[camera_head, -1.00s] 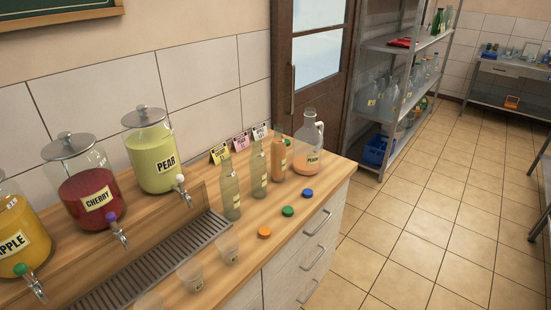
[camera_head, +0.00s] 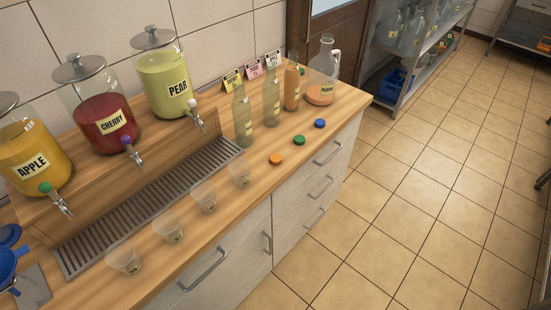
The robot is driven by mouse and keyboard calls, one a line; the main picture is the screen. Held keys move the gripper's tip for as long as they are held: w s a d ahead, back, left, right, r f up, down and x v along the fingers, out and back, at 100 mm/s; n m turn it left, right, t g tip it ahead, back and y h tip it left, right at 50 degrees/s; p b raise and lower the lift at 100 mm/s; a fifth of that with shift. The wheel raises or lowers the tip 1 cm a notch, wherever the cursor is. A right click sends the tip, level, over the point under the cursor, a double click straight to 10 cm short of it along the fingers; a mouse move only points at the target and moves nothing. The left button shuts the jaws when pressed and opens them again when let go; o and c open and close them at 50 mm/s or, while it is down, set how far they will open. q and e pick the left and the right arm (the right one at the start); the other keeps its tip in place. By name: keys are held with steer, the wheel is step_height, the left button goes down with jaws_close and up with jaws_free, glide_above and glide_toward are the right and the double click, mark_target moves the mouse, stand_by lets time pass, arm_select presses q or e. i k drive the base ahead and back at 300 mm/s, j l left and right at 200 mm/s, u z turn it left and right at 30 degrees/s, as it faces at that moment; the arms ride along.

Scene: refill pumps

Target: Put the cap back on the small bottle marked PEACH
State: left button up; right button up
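A small bottle filled with orange liquid (camera_head: 291,95) stands upright at the right part of the counter; its label is too small to read. Two empty clear small bottles, one nearer (camera_head: 242,118) and one beside the orange one (camera_head: 271,98), stand to its left with unreadable labels. An orange cap (camera_head: 276,160), a green cap (camera_head: 299,140) and a blue cap (camera_head: 320,123) lie in a row near the front edge. A small green item (camera_head: 301,71) shows partly behind the filled bottle. Neither gripper is in view.
A handled glass jug (camera_head: 321,92) with orange liquid and a label that seems to read PEACH stands at the right end. Dispensers, a drip tray (camera_head: 150,213), several clear cups and small cards line the counter. The floor (camera_head: 400,210) is clear.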

mark_target(292, 73)
steer(key=i+l+u, duration=0.25)
steer(key=l+u, duration=0.25)
steer(key=l, duration=0.2)
steer(key=i+l+u, duration=0.25)
steer(key=l, duration=0.2)
steer(key=l+u, duration=0.25)
steer(key=l, duration=0.15)
